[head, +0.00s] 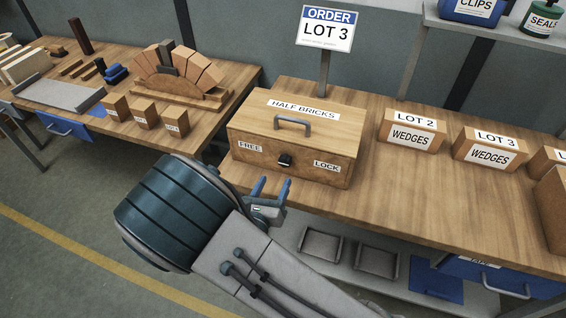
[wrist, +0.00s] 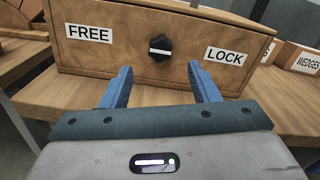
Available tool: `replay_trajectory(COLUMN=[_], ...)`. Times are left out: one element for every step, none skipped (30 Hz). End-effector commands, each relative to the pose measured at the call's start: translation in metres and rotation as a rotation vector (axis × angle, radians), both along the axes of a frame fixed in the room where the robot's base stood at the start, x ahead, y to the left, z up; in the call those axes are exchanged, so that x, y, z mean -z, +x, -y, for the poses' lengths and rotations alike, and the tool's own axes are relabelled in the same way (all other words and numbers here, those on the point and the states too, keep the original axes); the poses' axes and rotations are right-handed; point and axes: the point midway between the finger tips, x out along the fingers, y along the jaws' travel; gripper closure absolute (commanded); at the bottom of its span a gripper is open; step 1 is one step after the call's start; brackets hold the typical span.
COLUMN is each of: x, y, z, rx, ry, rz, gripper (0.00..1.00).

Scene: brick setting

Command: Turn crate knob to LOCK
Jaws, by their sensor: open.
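The wooden crate (head: 258,160), marked HALF BRICKS, stands at the near left end of the right-hand bench. Its black knob (head: 285,160) sits on the front face between a FREE label (head: 250,147) and a LOCK label (head: 327,166). In the wrist view the knob (wrist: 160,48) shows a white bar lying about level, with FREE on its left and LOCK on its right. My gripper (head: 270,184) is open and empty, in front of and a little below the knob. Its blue fingers (wrist: 160,78) are apart, one to each side below the knob, and do not touch it.
WEDGES boxes (head: 411,132) for LOT 2 and LOT 3 stand right of the crate. An ORDER LOT 3 sign (head: 327,28) rises behind it. The left bench (head: 225,75) carries a brick arch and blocks. Bare bench top (head: 390,190) lies right of the crate.

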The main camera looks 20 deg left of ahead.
Motion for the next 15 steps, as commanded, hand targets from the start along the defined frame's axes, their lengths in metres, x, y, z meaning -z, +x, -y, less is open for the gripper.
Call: replay_trajectory(x=[-0.002, -0.002, -0.002, -0.002, -0.002, -0.002, -0.002, -0.002, -0.002, -0.002, -0.001, -0.001, -0.001, -0.001, 0.0], y=[0.012, 0.019, 0.027, 0.033, 0.038, 0.046, 0.05, 0.054, 0.06, 0.063, 0.066, 0.069, 0.071, 0.073, 0.074], z=[0.002, 0.002, 0.003, 0.003, 0.004, 0.004, 0.005, 0.005, 0.005, 0.005, 0.006, 0.006, 0.006, 0.006, 0.006], rx=[0.004, 0.004, 0.004, 0.004, 0.004, 0.003, 0.004, 0.003, 0.002, 0.002, 0.003, 0.003, 0.002, 0.001, 0.0], ry=[-0.001, -0.001, -0.001, -0.001, -0.001, -0.001, -0.001, -0.001, 0.001, 0.001, 0.001, 0.0, 0.0, 0.0, 0.001], rz=[0.002, 0.002, 0.001, 0.001, 0.002, 0.001, 0.0, 0.001, 0.001, 0.001, 0.001, 0.0, 0.0, -0.001, -0.001], gripper=[0.45, 0.45, 0.45, 0.45, 0.45, 0.45, 0.45, 0.45, 0.45, 0.45, 0.45, 0.45, 0.45, 0.45, 0.45])
